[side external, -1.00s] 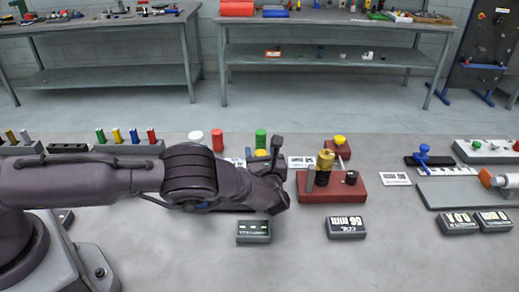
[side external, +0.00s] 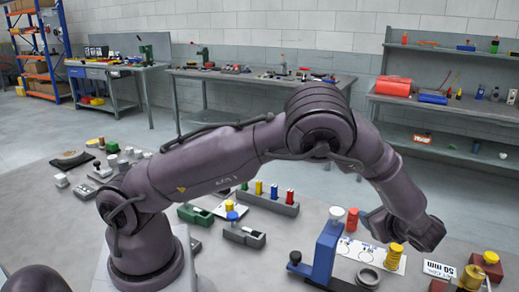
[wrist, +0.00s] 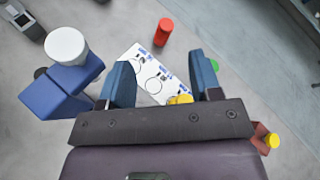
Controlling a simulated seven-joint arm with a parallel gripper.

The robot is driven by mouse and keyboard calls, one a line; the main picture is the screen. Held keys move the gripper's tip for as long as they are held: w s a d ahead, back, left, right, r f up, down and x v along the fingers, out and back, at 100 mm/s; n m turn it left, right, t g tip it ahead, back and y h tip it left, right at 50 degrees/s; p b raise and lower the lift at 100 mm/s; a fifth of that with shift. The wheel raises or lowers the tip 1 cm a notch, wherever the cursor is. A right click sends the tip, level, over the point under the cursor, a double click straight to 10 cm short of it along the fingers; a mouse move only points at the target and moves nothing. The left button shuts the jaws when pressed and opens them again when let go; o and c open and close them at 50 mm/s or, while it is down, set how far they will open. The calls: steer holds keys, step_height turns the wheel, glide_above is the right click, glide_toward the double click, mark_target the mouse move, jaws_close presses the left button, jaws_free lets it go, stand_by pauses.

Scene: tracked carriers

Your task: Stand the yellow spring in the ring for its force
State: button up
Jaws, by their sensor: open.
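A yellow cylinder (side external: 393,256), which looks like the yellow spring, stands upright on a white card (side external: 352,247) with printed rings, at the card's right part. In the wrist view, yellow (wrist: 180,99) shows just above my gripper's body, mostly hidden by it. The card (wrist: 140,54) lies beneath the fingers with two empty rings visible and blue print too small to read. I cannot tell whether the yellow cylinder stands inside a ring. My gripper (wrist: 160,62) is open, its two blue fingers apart with nothing seen held between them. In the side view the arm's end hangs beside the yellow cylinder.
A red cylinder (wrist: 163,32) stands beyond the card, and a green one (wrist: 215,65) is partly behind the right finger.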

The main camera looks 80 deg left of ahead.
steer(key=s+a+r+n+g+h, duration=0.1)
steer(key=s+a+r+n+h, duration=0.1)
steer(key=s+r+n+h, duration=1)
steer(key=s+d+r+n+t, duration=0.1)
steer(key=s+d+r+t, duration=0.1)
steer(key=s, duration=0.6)
steer(key=s+d+r+n+t, duration=0.2)
steer(key=s+r, duration=0.3)
steer(key=s, duration=0.3)
steer(key=shift+r+h, duration=0.3)
steer(key=shift+h, duration=0.1)
